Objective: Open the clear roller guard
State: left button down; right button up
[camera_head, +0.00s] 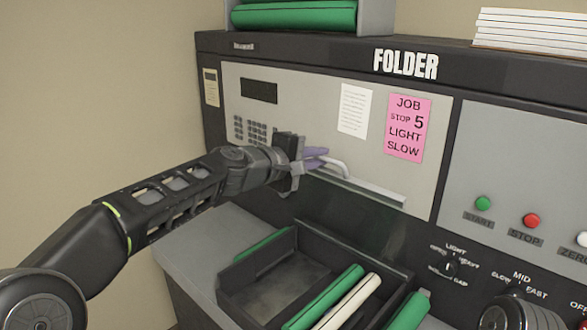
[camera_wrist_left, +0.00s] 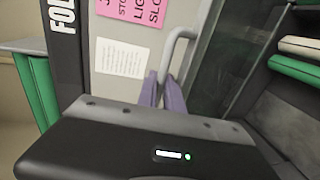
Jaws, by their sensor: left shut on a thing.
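A pale bent bar handle (camera_head: 338,167) sticks out from the grey front of the folder, just above a light ledge (camera_head: 375,192). My left gripper (camera_head: 318,157) reaches it from the left, with its purple fingers shut on the handle's near end. In the left wrist view the fingers (camera_wrist_left: 165,90) close around the lower end of the curved handle (camera_wrist_left: 178,48). A dark, glossy panel (camera_wrist_left: 215,60) lies beside the handle there; I cannot tell surely whether it is the clear guard.
A black tray (camera_head: 238,297) with green and cream rolls stands below my left arm. A keypad (camera_head: 250,129) and a pink job note (camera_head: 407,127) are on the front. Green start (camera_head: 483,203) and red stop (camera_head: 531,221) buttons and knobs are at right.

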pick_arm(q)
jog(key=w+d, duration=0.1)
jog(key=w+d+r, duration=0.1)
jog(key=w+d, duration=0.1)
jog(key=shift+w+r, duration=0.3)
jog(key=shift+w, duration=0.1)
jog(key=c, duration=1.5)
grip_release()
jog(key=b+v, duration=0.2)
jog(key=v, duration=0.4)
jog(key=shift+s+a+b, duration=0.25)
jog(key=shift+s+b, duration=0.05)
jog(key=shift+b, duration=0.05)
jog(key=shift+s+a+r, duration=0.2)
jog(key=shift+s+a, duration=0.1)
jog(key=shift+s, duration=0.1)
